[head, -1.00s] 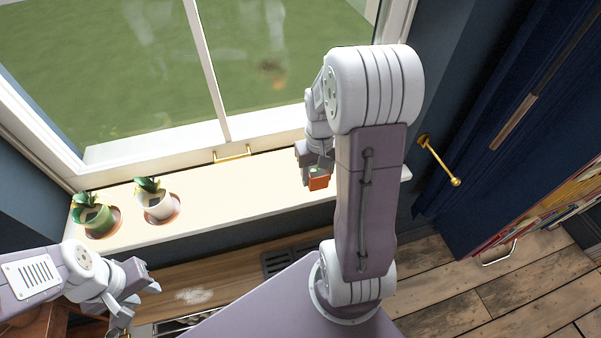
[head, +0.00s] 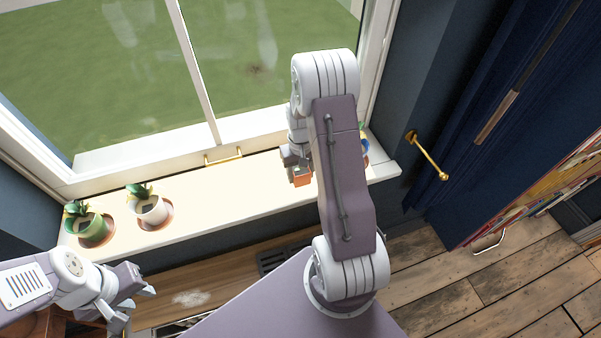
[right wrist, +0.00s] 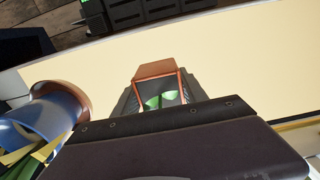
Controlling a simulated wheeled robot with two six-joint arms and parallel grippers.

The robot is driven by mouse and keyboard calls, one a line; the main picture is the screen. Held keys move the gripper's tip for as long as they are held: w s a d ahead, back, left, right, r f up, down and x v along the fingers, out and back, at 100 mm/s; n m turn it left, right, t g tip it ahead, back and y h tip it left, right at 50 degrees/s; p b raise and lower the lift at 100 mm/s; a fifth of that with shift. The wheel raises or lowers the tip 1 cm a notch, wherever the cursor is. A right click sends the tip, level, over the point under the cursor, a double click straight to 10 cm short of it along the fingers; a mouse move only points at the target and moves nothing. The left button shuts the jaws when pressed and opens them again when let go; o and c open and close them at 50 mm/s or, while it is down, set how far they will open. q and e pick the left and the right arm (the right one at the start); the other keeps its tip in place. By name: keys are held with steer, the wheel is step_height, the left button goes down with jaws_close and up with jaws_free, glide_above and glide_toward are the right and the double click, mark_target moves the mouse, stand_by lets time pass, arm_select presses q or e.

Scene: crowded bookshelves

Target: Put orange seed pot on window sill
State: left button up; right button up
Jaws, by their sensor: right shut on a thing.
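The small square orange seed pot (head: 301,177) with a green seedling is in my right gripper (head: 297,165), over the right part of the cream window sill (head: 235,192). In the right wrist view the orange pot (right wrist: 157,70) sits between the jaws of my right gripper (right wrist: 158,98), its green leaves showing. The sill (right wrist: 230,62) spreads around it. I cannot tell whether the pot touches the sill. My left gripper (head: 137,300) is at the lower left, away from the sill, with its fingers apart and nothing between them.
A green pot (head: 92,230) and a white pot (head: 149,211) with plants stand on saucers at the sill's left. A blue pot (right wrist: 50,108) is beside my right gripper, partly hidden by my arm in the head view. The sill's middle is clear.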

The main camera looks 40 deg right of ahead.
steer(key=shift+f, duration=0.15)
steer(key=o, duration=1.6)
steer(key=shift+c, duration=0.2)
step_height(320, 180, up, 12)
steer(key=shift+r, duration=0.25)
steer(key=s+a+f+n, duration=0.1)
steer(key=s+a, duration=0.4)
steer(key=a, duration=0.2)
steer(key=s+a+f+n+t, duration=0.1)
steer(key=s+a+f+n, duration=0.1)
steer(key=s+a, duration=0.3)
steer(key=a, duration=0.3)
steer(key=shift+s+a+f, duration=0.2)
steer(key=shift+a, duration=0.1)
